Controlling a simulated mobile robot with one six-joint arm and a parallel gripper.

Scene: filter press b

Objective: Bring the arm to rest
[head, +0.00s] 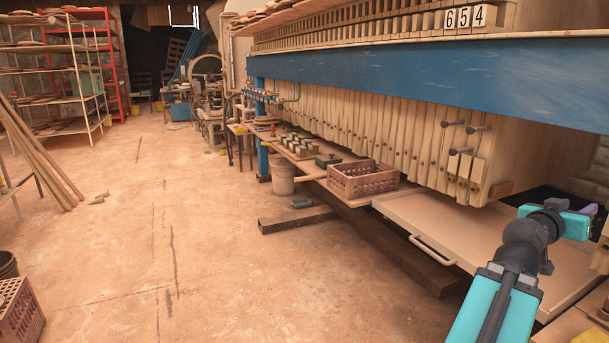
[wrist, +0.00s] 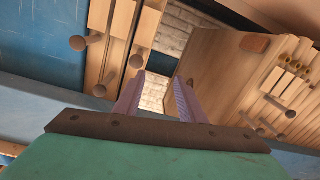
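My arm reaches in from the lower right of the head view, over the beige tray at the press. My gripper (head: 588,209) is at the right edge of that view, with a purple finger showing beyond its turquoise body. In the wrist view my gripper (wrist: 159,80) has its two purple fingers apart, and pale brickwork shows through the empty gap. Nothing is held. The fingers point towards the underside of the press and its wooden plates (wrist: 285,90), apart from them as far as I can tell.
The press has a long blue beam (head: 400,82) above upright wooden plates (head: 370,125) with protruding dark pegs (head: 477,129). Below are a beige tray (head: 470,230) with a handle and a brown crate (head: 362,179). A grey bucket (head: 283,177) stands farther back. The floor (head: 190,240) at left is mostly clear.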

